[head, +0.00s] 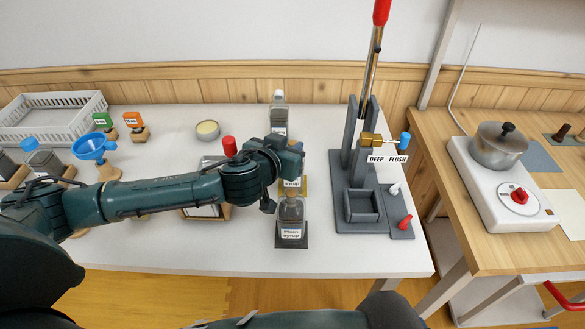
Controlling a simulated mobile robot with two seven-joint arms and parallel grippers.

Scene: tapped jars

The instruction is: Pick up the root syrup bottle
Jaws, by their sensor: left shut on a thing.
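My left gripper (292,158) reaches in from the left over the white table and is shut on a bottle (292,183). The gripper hides most of this bottle. Its label shows "syrup"; the word above is covered, so I cannot read whether it is root syrup. A clear bottle labelled "Plain syrup" (291,211) stands upright on a dark base just in front of it. A third grey bottle (279,112) stands behind the gripper, its label too small to read. My right gripper is not in view.
A grey lever press with a "DEEP FLUSH" sign (388,159) stands close on the right. A blue funnel (92,147), a small round tin (207,130) and a white basket (50,117) are on the left. A pot (497,150) sits on the right counter.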

